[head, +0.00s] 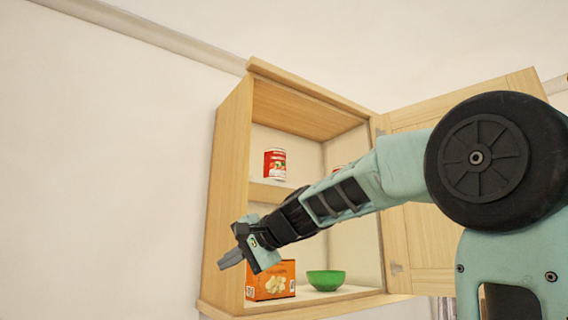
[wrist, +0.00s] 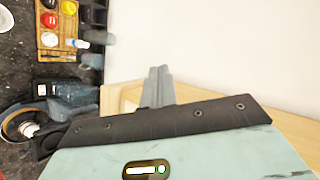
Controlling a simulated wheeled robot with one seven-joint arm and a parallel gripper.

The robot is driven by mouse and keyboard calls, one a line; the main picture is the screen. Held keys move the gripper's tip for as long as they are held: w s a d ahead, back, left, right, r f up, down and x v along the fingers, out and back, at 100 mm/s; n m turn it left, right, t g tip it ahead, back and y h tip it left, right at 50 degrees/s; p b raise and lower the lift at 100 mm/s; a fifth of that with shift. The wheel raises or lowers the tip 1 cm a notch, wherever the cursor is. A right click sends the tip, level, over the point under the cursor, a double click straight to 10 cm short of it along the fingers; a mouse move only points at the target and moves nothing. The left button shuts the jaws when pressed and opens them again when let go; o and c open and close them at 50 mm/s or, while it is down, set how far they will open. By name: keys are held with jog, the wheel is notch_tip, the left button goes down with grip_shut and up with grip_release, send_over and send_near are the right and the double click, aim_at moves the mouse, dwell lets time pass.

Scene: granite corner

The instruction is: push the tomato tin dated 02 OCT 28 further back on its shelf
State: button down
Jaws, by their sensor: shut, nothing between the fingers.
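A red and white tin (head: 274,164) stands upright on the upper shelf (head: 268,192) of an open wall cabinet in the head view. A second red item (head: 337,168) shows only as a sliver above my arm on that level; the rest is hidden. No date is readable on either. My gripper (head: 231,260) is shut and empty, pointing left and slightly down, below the shelf level and across the cabinet's left side. It touches neither tin. In the wrist view its closed fingers (wrist: 158,86) are seen against the white wall and pale wood.
An orange box (head: 271,281) and a green bowl (head: 326,280) stand on the cabinet floor. The cabinet door (head: 420,240) is open to the right, behind my arm. The wrist view shows a dark counter with a wooden tray (wrist: 47,55) and a pan (wrist: 40,118).

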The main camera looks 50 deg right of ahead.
jog(key=s+d+r+m+t+h+p, duration=0.1)
jog(key=s+d+r+m+t+h, duration=0.1)
jog(key=d+r, duration=0.5)
jog(key=s+d+r+m+t+h+p, duration=0.1)
jog(key=s+d+r+m, duration=0.15)
jog(key=d+r, duration=0.4)
jog(key=m+t+h+p, duration=0.2)
jog(key=m+h, duration=0.1)
jog(key=h, duration=0.1)
send_near(281, 174)
jog(key=p+x, duration=0.6)
jog(key=shift+w+r, duration=0.15)
jog(key=shift+w+d+y, duration=0.1)
jog(key=shift+w+y, duration=0.2)
jog(key=shift+w, duration=0.1)
jog(key=x, duration=0.6)
